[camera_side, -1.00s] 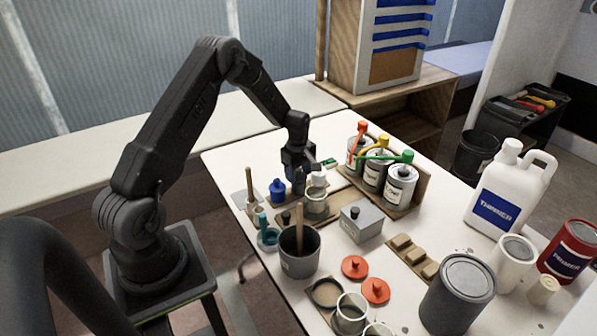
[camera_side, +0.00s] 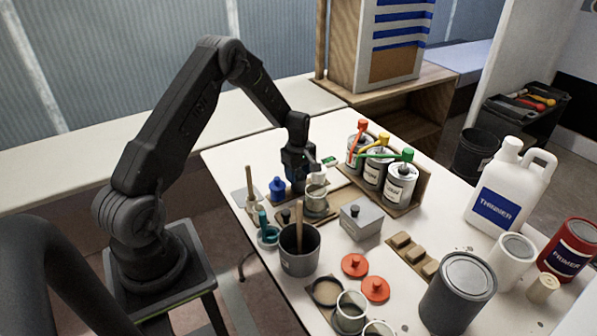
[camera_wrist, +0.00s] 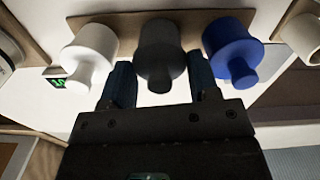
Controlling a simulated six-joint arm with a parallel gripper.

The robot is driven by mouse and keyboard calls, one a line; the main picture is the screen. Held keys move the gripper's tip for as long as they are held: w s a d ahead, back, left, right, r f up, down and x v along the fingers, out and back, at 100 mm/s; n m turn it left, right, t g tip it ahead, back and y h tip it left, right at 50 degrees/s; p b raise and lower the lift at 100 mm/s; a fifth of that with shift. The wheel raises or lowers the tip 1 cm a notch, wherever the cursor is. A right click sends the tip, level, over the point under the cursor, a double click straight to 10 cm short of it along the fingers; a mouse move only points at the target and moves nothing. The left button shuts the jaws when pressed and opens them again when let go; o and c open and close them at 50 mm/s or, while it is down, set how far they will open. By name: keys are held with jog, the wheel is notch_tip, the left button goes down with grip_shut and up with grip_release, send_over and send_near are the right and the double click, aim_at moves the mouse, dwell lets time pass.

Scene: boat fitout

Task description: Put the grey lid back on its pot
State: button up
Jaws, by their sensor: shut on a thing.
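My gripper (camera_wrist: 161,80) has its two fingers on either side of the knob of the dark grey lid (camera_wrist: 158,50) in the wrist view, shut on it. The lid stands in a row on a brown strip, between a white lid (camera_wrist: 92,52) and a blue lid (camera_wrist: 232,48). In the side view, my gripper (camera_side: 297,176) points down at the back of the table and largely hides the grey lid. The blue lid (camera_side: 277,187) is left of it. A small clear-sided jar (camera_side: 316,204) stands just in front. I cannot tell which pot belongs to the grey lid.
A grey pot (camera_side: 299,262) holding a stick, a grey box (camera_side: 361,223), red lids (camera_side: 355,265) and an open pot (camera_side: 350,314) stand nearer. A rack of labelled cans (camera_side: 399,187) is right of my gripper. A white thinner jug (camera_side: 508,198) stands far right.

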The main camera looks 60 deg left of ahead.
jog(key=o, duration=1)
jog(key=shift+o, duration=0.2)
jog(key=shift+o, duration=0.7)
jog(key=shift+o, duration=0.4)
jog(key=shift+r, duration=2.5)
